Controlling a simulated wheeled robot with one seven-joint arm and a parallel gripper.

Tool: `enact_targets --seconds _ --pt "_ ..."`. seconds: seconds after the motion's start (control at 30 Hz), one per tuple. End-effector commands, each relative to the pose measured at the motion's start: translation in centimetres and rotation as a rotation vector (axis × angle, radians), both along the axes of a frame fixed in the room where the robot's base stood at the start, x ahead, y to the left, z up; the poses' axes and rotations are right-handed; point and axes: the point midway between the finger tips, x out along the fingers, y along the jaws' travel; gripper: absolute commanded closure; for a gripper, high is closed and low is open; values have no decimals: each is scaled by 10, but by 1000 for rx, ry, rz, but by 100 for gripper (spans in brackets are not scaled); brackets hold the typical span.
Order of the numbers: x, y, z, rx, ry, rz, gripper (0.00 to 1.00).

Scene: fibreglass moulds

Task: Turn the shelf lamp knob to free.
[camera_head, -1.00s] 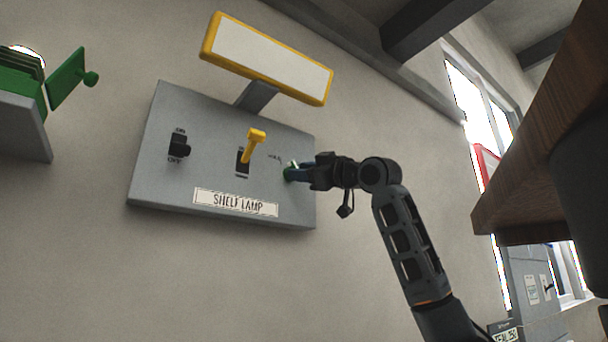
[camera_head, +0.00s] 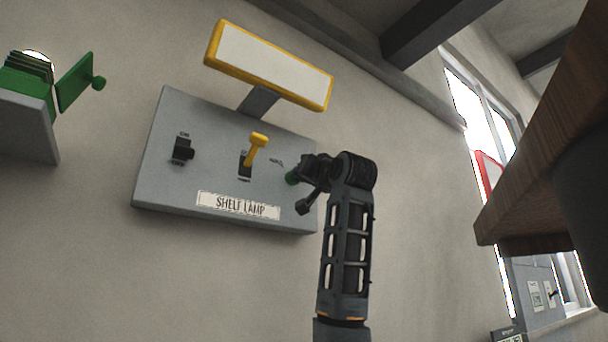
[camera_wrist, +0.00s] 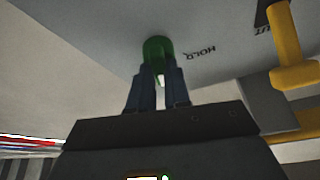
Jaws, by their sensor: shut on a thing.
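The shelf lamp panel (camera_head: 215,130) is a grey plate on the wall with a "SHELF LAMP" label (camera_head: 238,206). The green knob (camera_head: 292,177) sits at its right end, mostly hidden by my gripper in the head view. In the wrist view the green knob (camera_wrist: 158,48) lies between my fingertips, beside the printed word "HOLD" (camera_wrist: 200,53). My gripper (camera_wrist: 160,75) is shut on the knob. Other print near the knob is too small or hidden to read, and I cannot tell which mark the knob points to.
A yellow lever (camera_head: 256,148) and a black on/off switch (camera_head: 182,149) stand on the panel left of the knob. A yellow-framed lamp (camera_head: 270,65) juts out above. A grey box with green parts (camera_head: 25,110) is at the left. A wooden edge (camera_head: 530,170) is at the right.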

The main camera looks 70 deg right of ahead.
Motion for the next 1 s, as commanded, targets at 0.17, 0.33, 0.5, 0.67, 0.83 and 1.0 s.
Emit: enact_targets --seconds 0.17,0.33,0.5,0.67,0.83,1.0 --pt "5 3 3 138 -82 8 100" --pt "6 4 4 251 -151 8 100" --pt "6 4 5 337 -204 7 100" --pt "6 4 5 389 -237 7 100" --pt "6 4 5 418 -256 6 100" --pt "6 4 5 428 -262 7 100"
